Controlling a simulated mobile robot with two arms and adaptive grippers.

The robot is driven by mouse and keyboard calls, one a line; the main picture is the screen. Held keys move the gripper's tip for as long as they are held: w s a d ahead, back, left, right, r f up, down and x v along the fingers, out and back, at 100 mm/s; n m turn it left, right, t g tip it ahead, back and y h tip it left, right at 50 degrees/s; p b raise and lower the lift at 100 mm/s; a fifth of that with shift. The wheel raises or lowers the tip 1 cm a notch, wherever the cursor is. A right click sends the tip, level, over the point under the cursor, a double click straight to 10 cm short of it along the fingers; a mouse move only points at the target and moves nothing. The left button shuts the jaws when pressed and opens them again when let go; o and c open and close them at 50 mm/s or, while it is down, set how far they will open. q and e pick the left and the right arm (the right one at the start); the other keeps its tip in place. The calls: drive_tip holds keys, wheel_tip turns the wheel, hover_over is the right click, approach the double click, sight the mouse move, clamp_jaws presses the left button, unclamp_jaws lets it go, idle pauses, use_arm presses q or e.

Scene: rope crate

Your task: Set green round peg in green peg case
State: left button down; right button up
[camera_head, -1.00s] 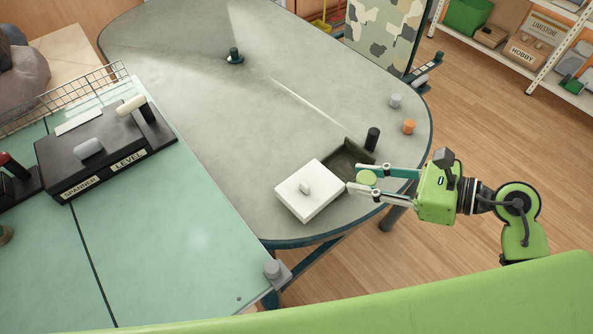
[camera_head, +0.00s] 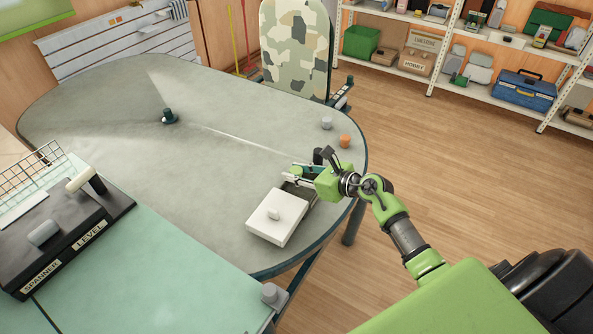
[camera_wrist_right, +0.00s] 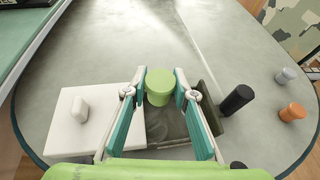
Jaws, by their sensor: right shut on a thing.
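The green round peg (camera_wrist_right: 159,88) is held between the fingertips of my right gripper (camera_wrist_right: 159,92). In the head view my right gripper (camera_head: 289,174) is at the table's right side, and the peg is small and partly hidden there. A dark open case (camera_wrist_right: 168,124) lies below the fingers in the wrist view, partly covered by them; whether this is the green peg case I cannot tell. A white lid-like slab with a knob (camera_head: 277,217) sits beside it, on its left. My left gripper is not in view.
A black cylinder (camera_wrist_right: 237,99) stands right of the case. A grey peg (camera_head: 326,123) and an orange peg (camera_head: 344,141) stand near the table's right edge. A small dark teal object (camera_head: 168,117) stands farther back. The table's middle is clear.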

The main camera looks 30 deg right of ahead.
drive_tip(key=shift+w+d+f, duration=0.3)
drive_tip(key=shift+w, duration=0.25)
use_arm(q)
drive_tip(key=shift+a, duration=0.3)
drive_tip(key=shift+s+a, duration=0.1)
